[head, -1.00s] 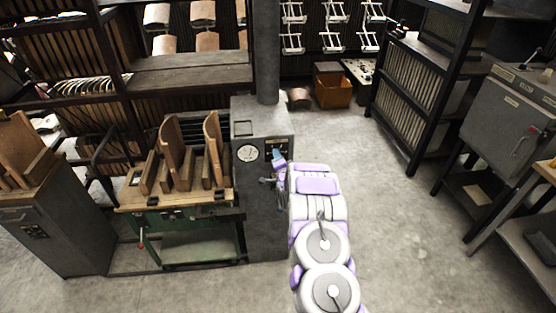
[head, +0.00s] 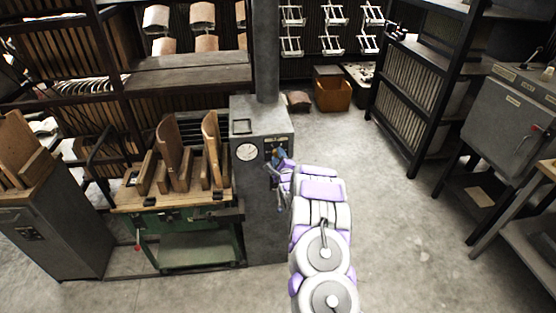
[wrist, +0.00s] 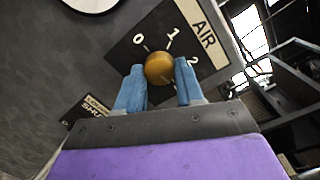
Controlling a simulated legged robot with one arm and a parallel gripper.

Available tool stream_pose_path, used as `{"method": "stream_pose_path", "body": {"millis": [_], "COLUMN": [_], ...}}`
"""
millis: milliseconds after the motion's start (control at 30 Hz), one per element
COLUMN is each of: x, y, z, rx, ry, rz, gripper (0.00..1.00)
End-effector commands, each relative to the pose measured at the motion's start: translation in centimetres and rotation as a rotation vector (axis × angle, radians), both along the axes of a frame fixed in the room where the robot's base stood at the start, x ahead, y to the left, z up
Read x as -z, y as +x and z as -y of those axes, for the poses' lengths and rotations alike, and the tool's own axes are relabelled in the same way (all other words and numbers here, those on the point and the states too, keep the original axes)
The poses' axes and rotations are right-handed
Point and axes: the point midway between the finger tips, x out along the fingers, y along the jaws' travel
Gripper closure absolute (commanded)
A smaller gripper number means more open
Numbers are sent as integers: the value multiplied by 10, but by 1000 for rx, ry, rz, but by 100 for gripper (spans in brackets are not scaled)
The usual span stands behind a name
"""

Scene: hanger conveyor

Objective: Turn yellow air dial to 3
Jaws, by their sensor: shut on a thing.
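The yellow air dial (wrist: 159,68) is a round knob on a dark plate marked AIR (wrist: 203,40). The numbers 0, 1 and 2 show around it; a further mark to its lower right is mostly covered by a finger. My gripper (wrist: 160,82) has its two blue fingers on either side of the knob, shut on it. I cannot tell which number the dial points to. In the head view, my gripper (head: 278,163) is at the front of the grey control cabinet (head: 262,205), and the dial is too small to make out.
A white round gauge (head: 246,152) is left of the dial on the cabinet. A green bench machine (head: 195,245) with wooden forms stands to the left. A lower SHO... label (wrist: 92,108) is partly cut off.

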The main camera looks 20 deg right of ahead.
Motion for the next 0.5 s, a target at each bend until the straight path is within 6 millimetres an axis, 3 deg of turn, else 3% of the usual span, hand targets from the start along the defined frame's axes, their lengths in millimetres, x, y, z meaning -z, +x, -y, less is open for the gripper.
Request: {"method": "stream_pose_path", "body": {"millis": [33, 500], "x": [10, 10], "y": [-3, -2], "z": [1, 0], "rx": [3, 3], "ry": [27, 119], "rz": [-10, 13], "gripper": [94, 94]}}
